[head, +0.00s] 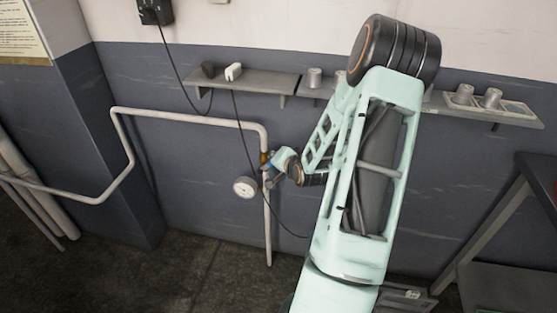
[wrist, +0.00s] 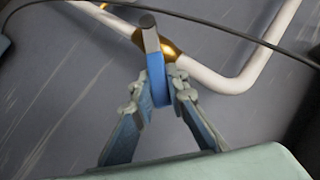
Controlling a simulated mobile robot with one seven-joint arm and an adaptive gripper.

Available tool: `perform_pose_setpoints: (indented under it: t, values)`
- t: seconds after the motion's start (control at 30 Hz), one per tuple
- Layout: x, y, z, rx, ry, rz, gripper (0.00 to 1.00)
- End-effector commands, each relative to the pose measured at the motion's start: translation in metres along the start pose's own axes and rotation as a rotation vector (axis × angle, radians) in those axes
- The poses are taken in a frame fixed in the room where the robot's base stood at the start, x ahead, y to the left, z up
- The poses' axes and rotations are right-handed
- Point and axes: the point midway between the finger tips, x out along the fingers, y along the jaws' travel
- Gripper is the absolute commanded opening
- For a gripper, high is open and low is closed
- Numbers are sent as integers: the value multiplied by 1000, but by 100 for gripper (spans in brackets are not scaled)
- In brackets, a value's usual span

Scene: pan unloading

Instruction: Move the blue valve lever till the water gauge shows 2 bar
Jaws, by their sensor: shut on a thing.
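The blue valve lever (wrist: 157,77) shows in the wrist view, rising from between my fingers to a grey end at the brass valve body (wrist: 175,46). My gripper (wrist: 160,93) is shut on the lever, with one finger on each side. In the head view the brass valve (head: 264,159) sits on the vertical white pipe, and my gripper (head: 276,162) is beside it, mostly hidden by my wrist. The water gauge (head: 246,187) is a round white dial left of the pipe, below the valve. Its needle and numbers are too small to read.
White pipe (head: 180,115) runs along the grey wall. A shelf (head: 255,82) above holds small items, and a second shelf (head: 500,111) holds metal cups. A thin black cable hangs near the valve and crosses the wrist view (wrist: 215,22). A dark-framed table stands right.

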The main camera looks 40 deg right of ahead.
Motion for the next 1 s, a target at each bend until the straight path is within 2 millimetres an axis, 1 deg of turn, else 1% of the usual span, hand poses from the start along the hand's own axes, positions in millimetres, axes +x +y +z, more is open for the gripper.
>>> perform_pose_setpoints:
  t: [0.03,0.5,0.53,0.7,1.0]
  values:
    - [0,-2,0,-9,0,3,0]
    - [0,-3,0,-16,0,13,0]
    - [0,-3,0,-16,0,13,14]
    - [0,-2,0,-15,0,13,32]
    - [-1,-2,0,-15,0,14,32]
